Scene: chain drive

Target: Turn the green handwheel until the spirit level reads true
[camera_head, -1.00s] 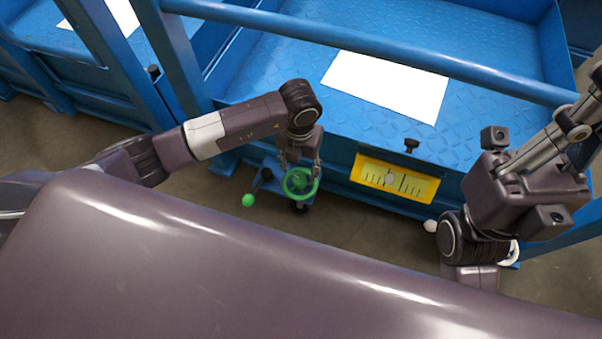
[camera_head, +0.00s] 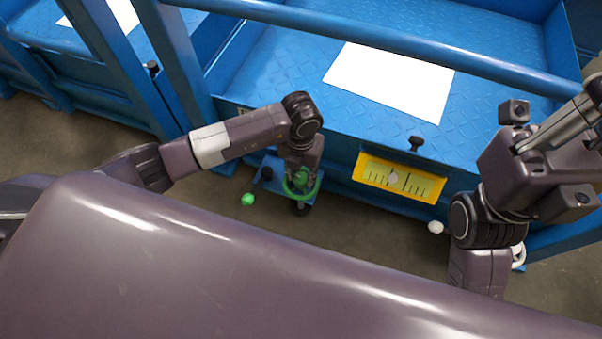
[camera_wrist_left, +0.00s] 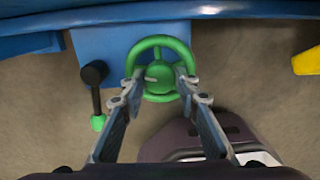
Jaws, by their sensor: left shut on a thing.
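The green handwheel (camera_head: 302,187) sits on a blue bracket low at the front of the blue platform. It also shows in the left wrist view (camera_wrist_left: 160,45), with a pale mark on its hub. My left gripper (camera_head: 301,172) reaches down onto it, its two fingers (camera_wrist_left: 158,88) shut on the wheel at either side. The spirit level is a yellow plate (camera_head: 399,178) with black scale marks on the platform's front face. Its pale round bubble (camera_head: 393,178) sits close to the longer middle mark, slightly left. My right arm is at the right; its fingers cannot be made out.
A crank with a green knob (camera_head: 248,199) sticks out left of the handwheel. A black knob (camera_head: 416,142) stands above the level. A white sheet (camera_head: 390,82) lies on the platform. A blue rail (camera_head: 370,45) crosses above it. A white knob (camera_head: 435,227) shows near my right arm.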

